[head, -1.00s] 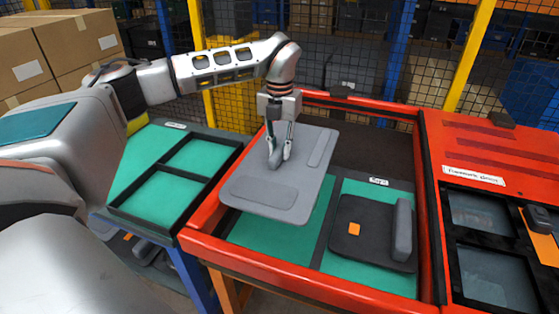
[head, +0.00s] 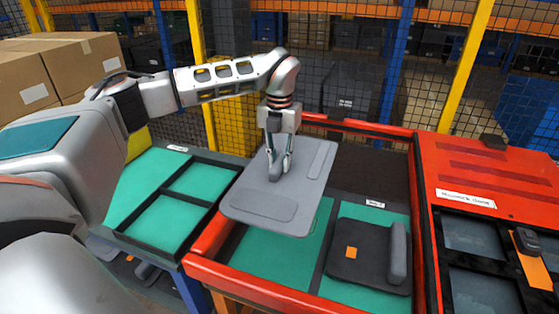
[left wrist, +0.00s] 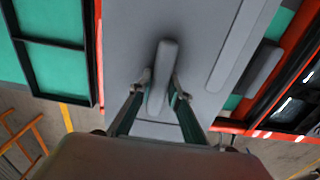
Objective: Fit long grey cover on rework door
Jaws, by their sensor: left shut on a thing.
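My left gripper (head: 279,167) is shut on the upright central grip (head: 275,177) of a large flat grey cover (head: 301,186). The cover hangs roughly level above the left part of a red-framed bay. It has a raised pad near its front edge and a long raised strip along its right side. In the left wrist view, the fingers (left wrist: 161,88) stand on both sides of the grip (left wrist: 161,62). A labelled dark door with window openings (head: 470,232), probably the rework door, lies in a red bench at the right. My right gripper is not in view.
A dark panel (head: 340,277) with an orange square and a grey bar (head: 397,252) lies on the bay's green floor. The bay has raised red rims (head: 240,279). A green divided tray (head: 165,218) is left; a mesh fence stands behind.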

